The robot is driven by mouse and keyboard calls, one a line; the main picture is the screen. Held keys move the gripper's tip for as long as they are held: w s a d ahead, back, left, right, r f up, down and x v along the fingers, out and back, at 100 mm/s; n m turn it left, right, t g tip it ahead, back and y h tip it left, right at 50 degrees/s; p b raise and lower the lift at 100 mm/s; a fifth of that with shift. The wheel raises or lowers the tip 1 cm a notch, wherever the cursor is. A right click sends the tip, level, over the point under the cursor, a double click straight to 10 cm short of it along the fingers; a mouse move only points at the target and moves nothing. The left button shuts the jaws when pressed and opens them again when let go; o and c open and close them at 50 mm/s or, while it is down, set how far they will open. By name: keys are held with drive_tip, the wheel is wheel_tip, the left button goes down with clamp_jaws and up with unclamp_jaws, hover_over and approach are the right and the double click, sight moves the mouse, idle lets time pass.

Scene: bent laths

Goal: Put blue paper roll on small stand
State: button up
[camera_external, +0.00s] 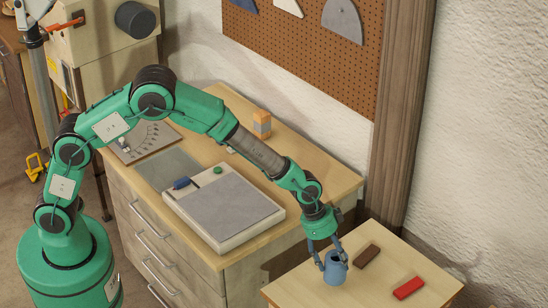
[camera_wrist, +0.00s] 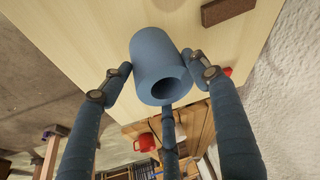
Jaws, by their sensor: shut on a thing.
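The blue paper roll (camera_external: 335,270) is a short, hollow blue cylinder, upright at the left part of the small stand (camera_external: 330,293), a low table with a pale wooden top. My gripper (camera_external: 332,262) reaches down from above and is shut on the roll, with fingers on both sides of it. In the wrist view the roll (camera_wrist: 160,65) sits between the blue-grey fingers, its open end facing the camera. The stand's top (camera_wrist: 85,30) lies behind it. I cannot tell whether the roll's bottom touches the stand.
A brown block (camera_external: 366,256) and a red block (camera_external: 408,288) lie on the stand to the right of the roll. A larger drawer bench (camera_external: 240,128) stands to the left, bearing a grey-topped board (camera_external: 225,208) and an orange-and-grey block (camera_external: 262,124). A wall and wooden post rise behind.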

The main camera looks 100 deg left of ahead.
sight(346, 257)
drive_tip(key=shift+w+a+f, duration=0.1)
drive_tip(key=shift+w, duration=0.9)
drive_tip(key=shift+w+a+f, duration=0.1)
drive_tip(key=shift+w, duration=0.85)
drive_tip(key=shift+f+b, duration=0.5)
drive_tip(key=shift+f, duration=1.25)
drive_tip(key=shift+f, duration=0.15)
drive_tip(key=o, duration=1.2)
